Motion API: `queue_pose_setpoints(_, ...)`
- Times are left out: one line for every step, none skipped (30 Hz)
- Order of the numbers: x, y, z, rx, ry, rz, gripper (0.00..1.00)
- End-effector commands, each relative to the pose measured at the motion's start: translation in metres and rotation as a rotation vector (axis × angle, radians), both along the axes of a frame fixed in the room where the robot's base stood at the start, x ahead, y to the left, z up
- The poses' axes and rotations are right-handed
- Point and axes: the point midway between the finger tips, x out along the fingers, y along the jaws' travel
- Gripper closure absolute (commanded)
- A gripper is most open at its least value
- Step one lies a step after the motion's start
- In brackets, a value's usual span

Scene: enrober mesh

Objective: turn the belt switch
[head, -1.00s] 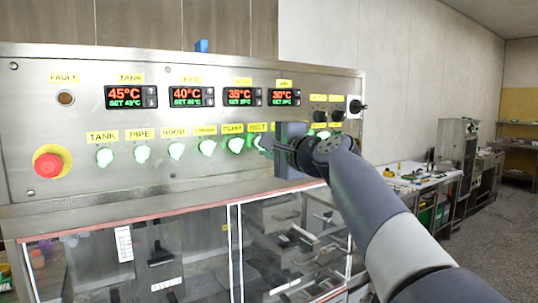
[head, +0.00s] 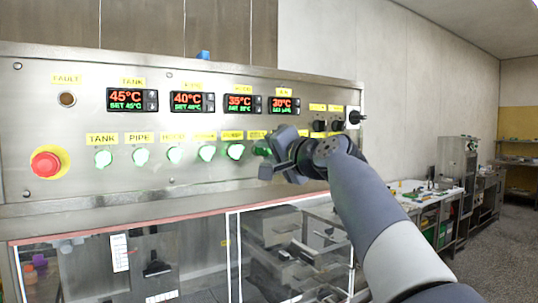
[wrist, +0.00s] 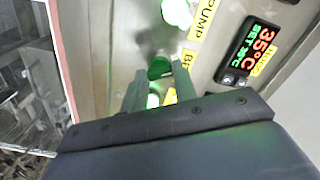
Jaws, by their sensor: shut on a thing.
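The yellow belt label (wrist: 187,59) is beside the knob, partly hidden by a finger. My gripper body is tilted against the panel.
The lit pump switch (head: 235,151) is close on the left, and other lit switches continue the row. A red emergency button (head: 46,165) is at far left. Temperature displays (head: 240,104) are above. Black knobs (head: 337,125) are at right, close to my arm.

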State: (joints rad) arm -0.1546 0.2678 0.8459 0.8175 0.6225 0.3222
Motion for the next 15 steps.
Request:
queue_pose_setpoints(0.0004, 0.0001, -0.0016, -0.005, 0.001, 0.000, 0.95)
queue_pose_setpoints(0.0004, 0.0001, -0.0016, -0.006, 0.000, 0.000, 0.95)
queue_pose_setpoints(0.0004, 0.0002, -0.0015, -0.007, 0.000, 0.000, 0.95)
queue_pose_setpoints(0.0004, 0.0001, -0.0014, -0.007, 0.000, 0.000, 0.95)
queue_pose_setpoints(0.0005, 0.0002, -0.0014, -0.007, 0.000, 0.000, 0.95)
queue_pose_setpoints(0.0005, 0.0002, -0.0014, -0.007, 0.000, 0.000, 0.95)
queue_pose_setpoints(0.0005, 0.0002, -0.0014, -0.007, 0.000, 0.000, 0.95)
queue_pose_setpoints(0.0005, 0.0001, -0.0015, -0.007, 0.000, 0.000, 0.95)
queue_pose_setpoints(0.0005, 0.0002, -0.0016, -0.007, 0.000, 0.000, 0.95)
queue_pose_setpoints(0.0005, 0.0002, -0.0016, -0.007, 0.000, 0.000, 0.95)
queue_pose_setpoints(0.0004, 0.0002, -0.0015, -0.007, 0.000, 0.000, 0.95)
queue_pose_setpoints(0.0004, 0.0002, -0.0015, -0.007, 0.000, 0.000, 0.70)
queue_pose_setpoints(0.0004, 0.0002, -0.0015, -0.006, 0.000, 0.000, 0.67)
queue_pose_setpoints(0.0004, 0.0001, -0.0013, -0.006, 0.000, 0.000, 0.65)
queue_pose_setpoints(0.0004, 0.0002, -0.0013, -0.006, -0.001, 0.001, 0.61)
